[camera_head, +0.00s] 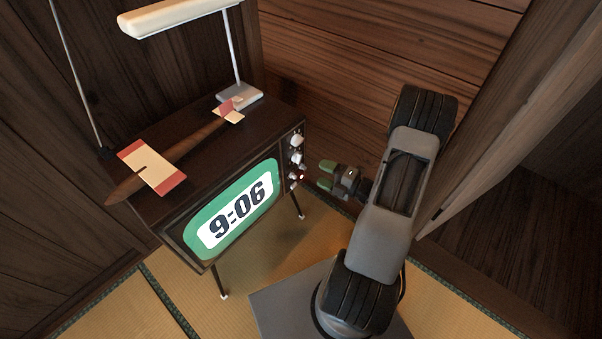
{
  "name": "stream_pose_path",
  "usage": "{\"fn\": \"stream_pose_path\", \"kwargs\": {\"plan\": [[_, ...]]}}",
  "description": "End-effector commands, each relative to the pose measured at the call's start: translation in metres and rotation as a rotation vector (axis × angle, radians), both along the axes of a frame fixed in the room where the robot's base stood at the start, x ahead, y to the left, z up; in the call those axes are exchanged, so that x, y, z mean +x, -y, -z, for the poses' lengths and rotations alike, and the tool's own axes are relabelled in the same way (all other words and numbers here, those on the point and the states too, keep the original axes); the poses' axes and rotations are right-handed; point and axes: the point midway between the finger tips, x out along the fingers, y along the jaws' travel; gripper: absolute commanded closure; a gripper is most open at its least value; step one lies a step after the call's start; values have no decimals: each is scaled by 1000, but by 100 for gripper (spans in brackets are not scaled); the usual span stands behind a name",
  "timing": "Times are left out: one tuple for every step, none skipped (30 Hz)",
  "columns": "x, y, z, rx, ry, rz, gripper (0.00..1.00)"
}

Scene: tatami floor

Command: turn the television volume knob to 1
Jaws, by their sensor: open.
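The television (226,178) is a dark wooden cabinet on thin legs, its screen lit with "9:06" on white and green. Several light knobs run down the panel on the right of its front, an upper knob (296,140) and a lower knob (293,176) among them. I cannot tell which one is the volume knob or read its setting. My gripper (323,174) has green fingertips and is open, just right of the lower knobs. It looks apart from them and holds nothing.
A wooden toy plane (150,165) and a white desk lamp (240,95) stand on the television. A wooden wall (340,60) is close behind, and a pale wooden post or panel (500,130) is close on the right. Tatami floor (260,270) lies in front.

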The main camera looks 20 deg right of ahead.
Motion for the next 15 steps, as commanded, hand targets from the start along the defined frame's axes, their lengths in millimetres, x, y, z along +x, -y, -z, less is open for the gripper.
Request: {"fn": "stream_pose_path", "kwargs": {"plan": [[-2, 9, 21, 62, -27, 55, 32], [-2, 14, 27, 93, -39, 85, 32], [-3, 19, 33, 128, -52, 115, 32], [-3, 22, 37, 149, -60, 134, 32], [-3, 24, 40, 166, -67, 149, 32], [-2, 26, 43, 184, -73, 165, 32], [0, 27, 44, 194, -76, 172, 32], [2, 27, 45, 200, -77, 178, 32], [6, 25, 46, 205, -79, 181, 32], [10, 24, 46, 208, -80, 183, 32], [14, 22, 46, 208, -80, 182, 32], [20, 18, 46, 207, -79, 182, 32], [26, 16, 46, 206, -79, 180, 32], [31, 13, 46, 205, -79, 180, 32], [38, 10, 46, 206, -79, 180, 32]]}}
